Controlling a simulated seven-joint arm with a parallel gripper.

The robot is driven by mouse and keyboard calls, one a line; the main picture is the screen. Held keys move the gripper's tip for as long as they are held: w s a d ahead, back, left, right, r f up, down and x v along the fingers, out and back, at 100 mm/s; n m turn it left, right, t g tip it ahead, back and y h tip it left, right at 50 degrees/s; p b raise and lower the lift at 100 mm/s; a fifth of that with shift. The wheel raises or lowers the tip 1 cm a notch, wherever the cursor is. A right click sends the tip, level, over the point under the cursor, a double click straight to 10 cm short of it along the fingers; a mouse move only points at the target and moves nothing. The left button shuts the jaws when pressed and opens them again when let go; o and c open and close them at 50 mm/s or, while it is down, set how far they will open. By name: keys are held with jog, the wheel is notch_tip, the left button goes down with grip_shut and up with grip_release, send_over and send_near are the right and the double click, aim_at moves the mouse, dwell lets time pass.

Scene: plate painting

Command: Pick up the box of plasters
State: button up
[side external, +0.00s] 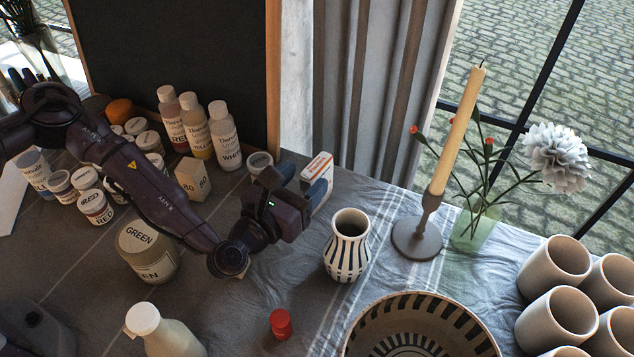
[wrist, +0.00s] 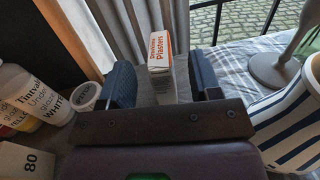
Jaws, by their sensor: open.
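The box of plasters (side external: 317,178) is a small white carton with an orange-red edge, near the back edge of the table in the side view. In the wrist view the box of plasters (wrist: 160,53) shows its printed label and lies ahead, between the lines of the two fingers. My gripper (side external: 299,180) is open beside the box, with its blue-grey fingers pointing toward it. In the wrist view my gripper (wrist: 162,84) has its fingers wide apart, with nothing held between them. One finger hides part of the box in the side view.
A striped vase (side external: 347,246) stands close to the right of my gripper. A candlestick (side external: 417,238) is further right. A small jar (side external: 260,164), paint bottles (side external: 224,137) and an 80 block (side external: 193,179) stand to the left. A curtain (side external: 365,80) hangs behind.

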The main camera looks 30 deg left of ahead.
aim_at(322, 166)
jog(key=shift+w+d, duration=0.15)
jog(key=shift+w, duration=0.85)
jog(key=shift+w+d, duration=0.15)
jog(key=shift+w, duration=0.8)
jog(key=c, duration=1)
jog(key=shift+r, duration=0.1)
